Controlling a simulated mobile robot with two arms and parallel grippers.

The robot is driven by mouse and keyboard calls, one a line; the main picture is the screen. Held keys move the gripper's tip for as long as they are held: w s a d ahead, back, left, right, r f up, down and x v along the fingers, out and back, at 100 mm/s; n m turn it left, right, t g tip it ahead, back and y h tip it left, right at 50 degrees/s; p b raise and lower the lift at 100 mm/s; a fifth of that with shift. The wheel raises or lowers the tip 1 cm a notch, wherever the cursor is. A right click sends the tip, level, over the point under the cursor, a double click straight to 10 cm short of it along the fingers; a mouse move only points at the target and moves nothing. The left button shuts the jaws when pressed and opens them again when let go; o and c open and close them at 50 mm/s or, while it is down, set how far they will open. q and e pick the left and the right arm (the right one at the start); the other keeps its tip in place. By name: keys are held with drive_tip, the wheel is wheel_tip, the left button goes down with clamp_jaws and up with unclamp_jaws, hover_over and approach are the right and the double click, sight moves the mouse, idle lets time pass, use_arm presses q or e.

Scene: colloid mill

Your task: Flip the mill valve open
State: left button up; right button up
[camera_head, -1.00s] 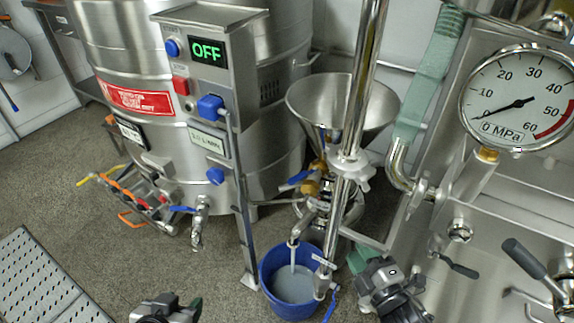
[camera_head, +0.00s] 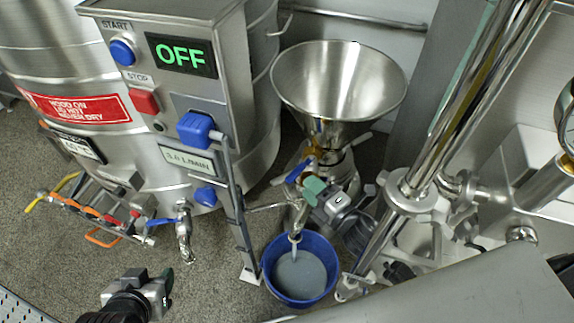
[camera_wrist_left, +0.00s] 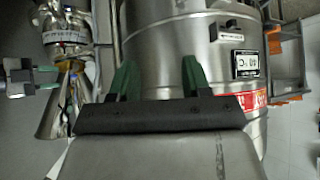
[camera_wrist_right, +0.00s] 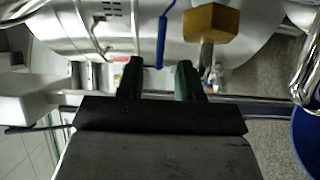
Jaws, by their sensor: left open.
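The mill has a steel hopper (camera_head: 338,85) with a brass valve (camera_head: 315,153) and blue valve handle (camera_head: 297,172) below it. My right gripper (camera_head: 312,192) is beside the handle, low at the mill. In the right wrist view its fingers (camera_wrist_right: 158,70) are apart, and the blue handle (camera_wrist_right: 162,40) points down toward the gap between them, next to the brass block (camera_wrist_right: 212,22). Contact cannot be told. My left gripper (camera_head: 160,284) is open and empty at the lower left over the floor; its parted fingers (camera_wrist_left: 158,76) show in the left wrist view.
A blue bucket (camera_head: 268,278) with greyish liquid stands under the mill outlet. The control box (camera_head: 180,95) reads OFF. A steel tank (camera_head: 50,60) with a blue-handled tap (camera_head: 183,220) stands left. A chrome pipe (camera_head: 480,90) rises right of the mill.

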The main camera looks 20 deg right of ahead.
sight(295, 172)
drive_tip(key=b+x, duration=0.1)
drive_tip(key=x, duration=0.5)
drive_tip(key=shift+w+a, duration=0.15)
drive_tip(key=shift+w, duration=0.1)
use_arm(q)
drive_tip(key=shift+w+d+r+t+h, duration=0.15)
drive_tip(key=shift+w+d+r+t, duration=0.1)
drive_tip(key=shift+w+r+t, duration=0.3)
drive_tip(key=shift+w+d+r+t+h, duration=0.1)
drive_tip(key=shift+w+d+r+t, duration=0.2)
drive_tip(key=shift+w+t, duration=0.35)
drive_tip(key=shift+w+d+r+t+h, duration=0.15)
drive_tip(key=shift+w+r+t, duration=0.35)
drive_tip(key=shift+w+t, duration=0.1)
use_arm(e)
drive_tip(key=shift+x, duration=0.8)
clamp_jaws()
